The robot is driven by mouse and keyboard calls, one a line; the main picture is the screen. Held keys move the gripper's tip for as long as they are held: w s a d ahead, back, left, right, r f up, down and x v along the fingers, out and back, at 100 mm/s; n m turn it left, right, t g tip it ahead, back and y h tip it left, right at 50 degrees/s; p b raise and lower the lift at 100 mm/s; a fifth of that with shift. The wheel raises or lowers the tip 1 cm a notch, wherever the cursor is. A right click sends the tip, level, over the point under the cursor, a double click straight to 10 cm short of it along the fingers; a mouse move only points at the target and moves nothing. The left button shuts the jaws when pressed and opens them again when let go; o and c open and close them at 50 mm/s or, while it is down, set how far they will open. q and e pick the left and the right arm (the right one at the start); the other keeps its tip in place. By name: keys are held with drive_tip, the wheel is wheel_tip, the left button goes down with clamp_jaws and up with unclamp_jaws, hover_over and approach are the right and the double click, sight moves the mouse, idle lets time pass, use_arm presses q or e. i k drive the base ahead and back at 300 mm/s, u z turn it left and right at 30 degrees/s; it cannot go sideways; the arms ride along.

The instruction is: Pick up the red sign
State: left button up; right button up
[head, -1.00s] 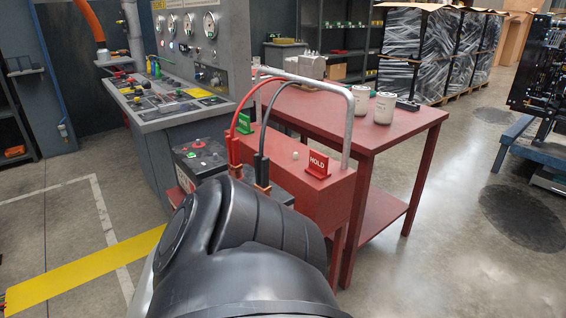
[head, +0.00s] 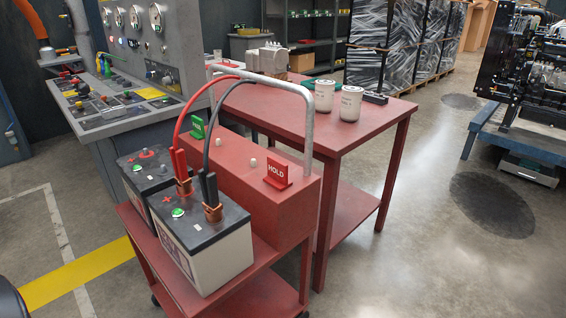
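The red sign (head: 277,174), lettered HOLD in white, stands upright on the top right end of a red box (head: 243,200) on a red cart (head: 262,283). A green sign (head: 197,130) stands at the far left end of the same box. Neither of my grippers is in the head view. Only a dark piece at the lower left edge shows, and I cannot tell which part of me it is.
Two batteries (head: 212,247) with red and black clamp cables sit on the cart, and a grey hoop handle (head: 309,117) rises behind the box. A red table (head: 372,131) holding white canisters (head: 351,103) stands behind.

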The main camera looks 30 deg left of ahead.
sight(277, 177)
drive_tip(key=u, duration=0.25)
drive_tip(key=i, duration=0.45)
drive_tip(key=u, duration=1.55)
drive_tip(key=i, duration=0.45)
drive_tip(key=u, duration=0.1)
